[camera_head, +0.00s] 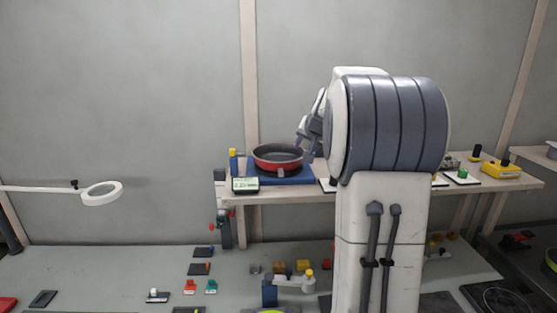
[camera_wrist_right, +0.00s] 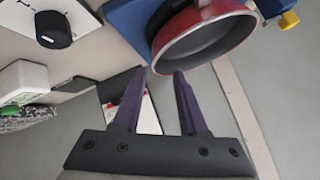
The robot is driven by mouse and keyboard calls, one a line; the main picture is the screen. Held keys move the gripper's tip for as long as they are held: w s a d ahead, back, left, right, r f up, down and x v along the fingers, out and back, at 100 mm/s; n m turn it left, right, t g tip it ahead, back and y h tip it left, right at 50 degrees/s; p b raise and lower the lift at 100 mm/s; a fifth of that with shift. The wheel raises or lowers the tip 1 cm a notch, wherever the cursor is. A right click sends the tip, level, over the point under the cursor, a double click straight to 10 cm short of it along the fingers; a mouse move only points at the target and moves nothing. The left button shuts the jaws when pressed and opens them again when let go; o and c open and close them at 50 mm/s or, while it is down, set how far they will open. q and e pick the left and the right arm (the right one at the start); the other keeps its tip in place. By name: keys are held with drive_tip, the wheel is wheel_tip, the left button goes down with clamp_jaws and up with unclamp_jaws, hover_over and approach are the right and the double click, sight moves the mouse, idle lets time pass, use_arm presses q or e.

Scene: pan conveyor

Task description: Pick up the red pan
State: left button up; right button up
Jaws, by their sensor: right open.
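The red pan (camera_head: 278,158) has a dark inside and sits on a blue stand on the shelf in the head view. It also shows at the top of the right wrist view (camera_wrist_right: 205,35), seen from the side. My right gripper (camera_head: 309,150) is just right of the pan in the head view. In the wrist view its two purple fingers (camera_wrist_right: 162,72) are spread with nothing between them, and the pan lies just beyond the tips. The pan's handle is hard to make out. My left gripper is not in view.
The blue stand (camera_head: 290,179) has a display (camera_head: 245,184) at its front. A yellow-capped blue bottle (camera_head: 233,162) stands left of it. A yellow box (camera_head: 500,171) is at the shelf's right. A ring lamp (camera_head: 102,192) is far left. Small parts lie on the lower table.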

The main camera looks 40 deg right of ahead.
drive_tip(key=x, duration=0.1)
drive_tip(key=p+x, duration=0.1)
drive_tip(key=x, duration=0.1)
drive_tip(key=shift+d+f, duration=0.2)
drive_tip(key=shift+f, duration=0.3)
drive_tip(key=shift+w+d+f+p, duration=0.2)
drive_tip(key=shift+w+f+p, duration=0.1)
drive_tip(key=shift+w+f, duration=0.1)
clamp_jaws()
idle(0.6)
